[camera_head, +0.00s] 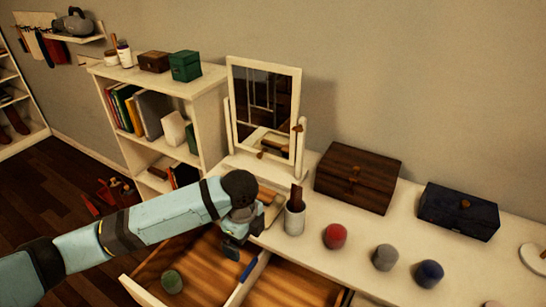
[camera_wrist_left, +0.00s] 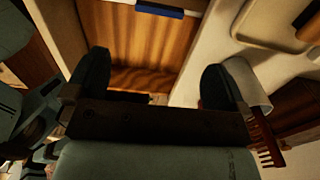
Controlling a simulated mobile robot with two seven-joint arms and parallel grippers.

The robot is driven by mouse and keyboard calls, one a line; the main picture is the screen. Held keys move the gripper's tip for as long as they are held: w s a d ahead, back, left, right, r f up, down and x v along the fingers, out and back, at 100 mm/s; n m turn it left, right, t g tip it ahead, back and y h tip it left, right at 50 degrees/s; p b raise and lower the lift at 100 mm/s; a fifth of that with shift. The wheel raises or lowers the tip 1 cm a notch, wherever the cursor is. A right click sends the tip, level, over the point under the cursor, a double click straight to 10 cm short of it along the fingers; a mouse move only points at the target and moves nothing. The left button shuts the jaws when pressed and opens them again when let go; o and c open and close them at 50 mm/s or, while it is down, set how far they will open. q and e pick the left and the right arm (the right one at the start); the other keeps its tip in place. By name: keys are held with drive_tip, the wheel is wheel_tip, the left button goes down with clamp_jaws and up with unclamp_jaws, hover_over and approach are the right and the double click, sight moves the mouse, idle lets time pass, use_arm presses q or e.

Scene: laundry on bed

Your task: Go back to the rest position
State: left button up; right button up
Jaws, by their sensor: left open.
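My left arm reaches in from the left in the head view. Its gripper (camera_head: 236,245) hangs over the open drawer (camera_head: 145,291), near the dresser's front edge. In the left wrist view the two dark fingers of the gripper (camera_wrist_left: 155,82) stand wide apart with nothing between them. Below them are the striped wooden drawer floor and part of the pale dresser. My right gripper is in neither view.
On the dresser (camera_head: 320,262) are a cup (camera_head: 294,220), a mirror (camera_head: 264,95), a brown box (camera_head: 357,180), a dark blue box (camera_head: 459,212) and several round items. A bookshelf (camera_head: 150,80) stands behind.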

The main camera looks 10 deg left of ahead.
use_arm(q)
drive_tip(key=s+d+f+n+t+h+p, duration=0.5)
drive_tip(key=s+d+n+h, duration=0.15)
drive_tip(key=n, duration=0.25)
drive_tip(key=s+a+f+n+t+y+p, duration=0.1)
drive_tip(key=s+a+n+t, duration=0.1)
drive_tip(key=s+a+n, duration=0.1)
drive_tip(key=s+a+f+n+t+y+p, duration=0.1)
drive_tip(key=s+a+n+t, duration=0.1)
drive_tip(key=s+a+n, duration=0.1)
drive_tip(key=s+a+f+n+t+y+p, duration=0.1)
drive_tip(key=s+a+n+t, duration=0.1)
drive_tip(key=s+a, duration=0.3)
drive_tip(key=shift+s+a+f+n, duration=0.15)
drive_tip(key=shift+s+a+n, duration=0.05)
drive_tip(key=shift+s+n, duration=0.25)
drive_tip(key=shift+s+a+f+n, duration=0.15)
drive_tip(key=shift+s+n, duration=0.15)
drive_tip(key=shift+n, duration=0.15)
